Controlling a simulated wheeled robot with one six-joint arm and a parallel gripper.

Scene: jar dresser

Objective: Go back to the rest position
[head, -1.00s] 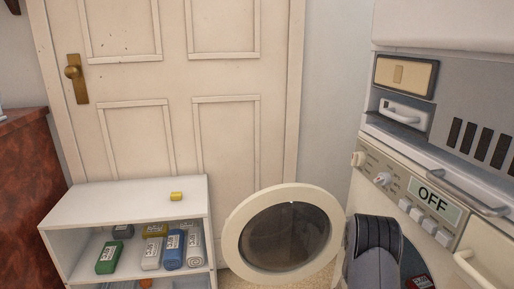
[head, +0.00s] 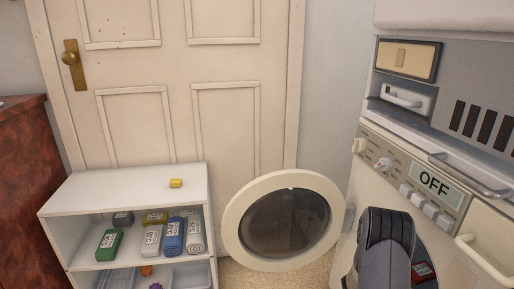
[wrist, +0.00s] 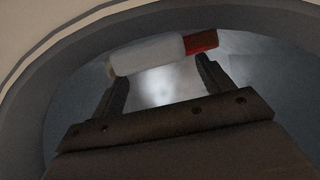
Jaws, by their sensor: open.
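In the wrist view my gripper (wrist: 160,80) is open, its two dark fingers apart and pointing into the round opening of the machine. A white bottle-like item with a red end (wrist: 150,55) lies across the view just beyond the fingertips. I cannot tell whether the fingers touch it. In the head view my dark arm stands in front of the opening of the washing machine (head: 408,173), and my gripper is hidden there. A small red patch (head: 422,271) shows inside the opening, beside my arm.
The round machine door (head: 287,222) hangs wide open to the left of the opening. A closed door (head: 175,75) stands behind. A reddish cabinet (head: 22,160) is at far left.

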